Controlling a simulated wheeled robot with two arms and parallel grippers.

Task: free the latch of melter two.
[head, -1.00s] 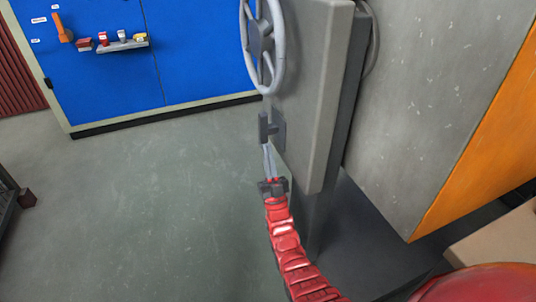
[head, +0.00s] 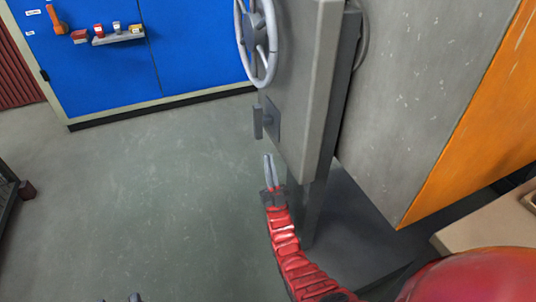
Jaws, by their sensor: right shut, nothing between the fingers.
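A dark grey latch handle (head: 258,122) stands upright on a small plate (head: 272,118) at the lower left of a grey door panel (head: 302,95). I see no number that tells which melter this is. My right gripper (head: 268,157), on a red segmented arm, is just below the handle and apart from it. Its two pale fingers are together and empty, pointing up toward the handle. A small grey part at the bottom edge may be my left gripper (head: 134,297); nearly all of it is cut off.
A grey handwheel (head: 270,40) sits on the panel above the latch. A large grey casing (head: 415,90) with an orange side (head: 480,120) fills the right. A blue cabinet (head: 190,45) with a small shelf (head: 118,38) stands behind.

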